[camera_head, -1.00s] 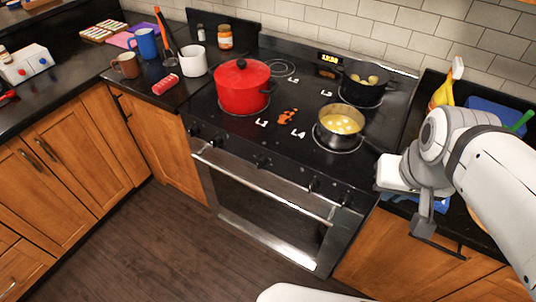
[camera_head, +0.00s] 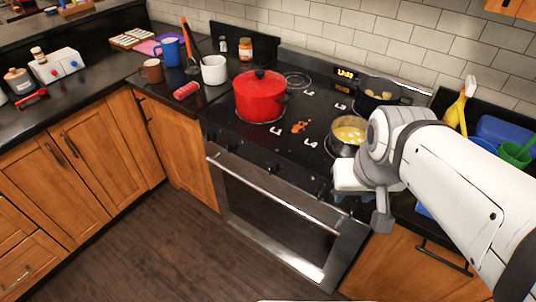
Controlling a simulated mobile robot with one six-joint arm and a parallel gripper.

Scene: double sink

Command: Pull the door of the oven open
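The oven (camera_head: 222,131) is set into the counter with a black cooktop. Its door (camera_head: 275,212), with a dark window in a steel frame, is shut. The long silver handle (camera_head: 270,193) runs across the door's top edge. The end of my arm, with my gripper (camera_head: 382,212), is at the oven's front right corner, right of the handle and apart from it. My arm also hides the right-hand end of the cooktop front.
A red pot (camera_head: 260,97), a pan with yellow food (camera_head: 347,133) and a black pan (camera_head: 375,93) stand on the cooktop. Knobs (camera_head: 273,167) line the front above the handle. The wooden floor (camera_head: 150,245) before the oven is clear.

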